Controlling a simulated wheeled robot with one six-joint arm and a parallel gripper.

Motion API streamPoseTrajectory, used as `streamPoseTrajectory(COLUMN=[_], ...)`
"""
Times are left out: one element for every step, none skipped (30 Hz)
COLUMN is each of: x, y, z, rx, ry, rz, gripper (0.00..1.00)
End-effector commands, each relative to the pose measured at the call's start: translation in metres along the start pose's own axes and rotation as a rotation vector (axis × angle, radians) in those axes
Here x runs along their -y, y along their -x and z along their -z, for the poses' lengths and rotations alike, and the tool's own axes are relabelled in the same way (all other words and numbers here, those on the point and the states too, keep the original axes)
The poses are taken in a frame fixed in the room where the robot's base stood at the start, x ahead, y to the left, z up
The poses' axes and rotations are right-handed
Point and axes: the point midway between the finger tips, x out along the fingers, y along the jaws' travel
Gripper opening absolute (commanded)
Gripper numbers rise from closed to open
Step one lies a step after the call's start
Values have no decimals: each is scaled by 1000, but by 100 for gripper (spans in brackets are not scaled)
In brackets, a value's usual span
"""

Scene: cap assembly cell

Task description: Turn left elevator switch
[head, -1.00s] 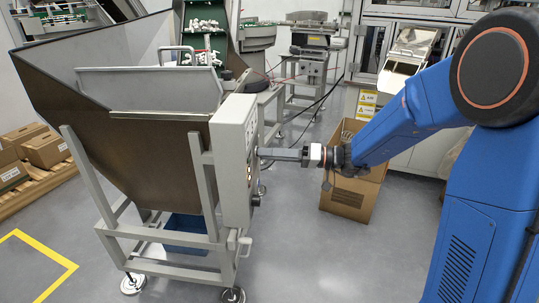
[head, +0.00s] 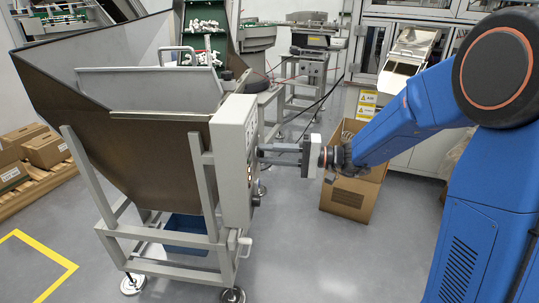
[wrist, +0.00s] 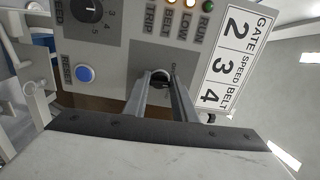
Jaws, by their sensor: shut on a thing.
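The elevator's grey control box (head: 233,165) is fixed to the right side of the large hopper (head: 130,150). In the wrist view its panel (wrist: 115,88) fills the upper part, seen turned on its side. The switch is a dark round knob (wrist: 160,76) on this panel, partly hidden between the fingers. My gripper (head: 262,152) reaches the panel face from the right. In the wrist view the two fingers of my gripper (wrist: 160,88) are close together, shut on the switch. The knob's exact pointing direction is hidden.
Beside the switch are a blue reset button (wrist: 85,74), a black speed dial (wrist: 90,10), several lamps and a white label (wrist: 236,60). A cardboard box (head: 350,195) stands on the floor below my arm. Floor in front is clear.

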Motion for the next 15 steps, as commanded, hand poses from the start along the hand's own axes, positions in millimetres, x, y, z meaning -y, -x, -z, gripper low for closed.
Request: streamPoseTrajectory(x=[0,0,0,0,0,0,1,1,1,1,1,1,1,1,2], y=[0,0,0,0,0,0,0,0,0,0,0,0,0,0,0], z=[0,0,1,1,1,1,1,1,1,1,1,1,1,1,1], rx=[-1,-1,-2,-2,-2,-2,-2,-2,-2,-2,-2,-2,-2,-2,-2], ry=[-42,-70,-109,-137,-166,-204,-232,-261,-299,-327,-355,-393,-420,-447,-482], rz=[-1,-1,-1,-1,-1,-1,-1,-1,-1,-1,-1,-1,-1,-1,-1], gripper=[2,2,2,2,2,2,2,2,2,2,2,2,2,2,2])
